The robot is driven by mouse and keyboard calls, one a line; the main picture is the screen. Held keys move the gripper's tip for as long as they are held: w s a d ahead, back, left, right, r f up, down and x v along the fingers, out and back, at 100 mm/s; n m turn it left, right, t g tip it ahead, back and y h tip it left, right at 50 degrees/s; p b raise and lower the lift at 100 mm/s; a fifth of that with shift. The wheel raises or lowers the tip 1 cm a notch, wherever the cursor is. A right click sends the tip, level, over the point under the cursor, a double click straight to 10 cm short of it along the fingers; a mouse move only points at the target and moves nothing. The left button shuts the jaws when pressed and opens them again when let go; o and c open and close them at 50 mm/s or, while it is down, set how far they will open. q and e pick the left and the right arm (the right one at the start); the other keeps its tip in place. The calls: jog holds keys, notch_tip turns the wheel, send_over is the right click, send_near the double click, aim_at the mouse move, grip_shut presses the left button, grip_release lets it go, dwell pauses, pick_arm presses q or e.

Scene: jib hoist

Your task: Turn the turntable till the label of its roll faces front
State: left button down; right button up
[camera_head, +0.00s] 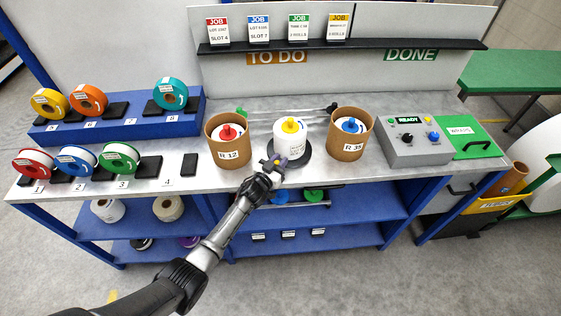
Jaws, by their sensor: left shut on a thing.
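The turntable (305,167) is a dark round disc on the grey bench, between two brown tubs. On it stands a white roll (289,139) with a yellow knob on top. Faint markings show low on the roll's right front side; they are too small to read. My left gripper (273,164) is at the turntable's left front edge, just below the roll. It is shut on a small part at the turntable's edge, which the fingers mostly hide. My right gripper is not in view.
Tub R12 (228,154) stands close left of the turntable and tub R35 (350,152) close right. A grey control box (414,153) shows a green READY display. Coloured spools (85,99) sit on numbered stands at left. A job-card shelf (340,44) runs behind.

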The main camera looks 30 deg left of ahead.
pick_arm(q)
jog(key=shift+a, duration=0.1)
jog(key=c, duration=1)
grip_release()
jog(key=shift+s, duration=0.3)
jog(key=shift+s+p, duration=1.1)
jog(key=shift+s, duration=5.5)
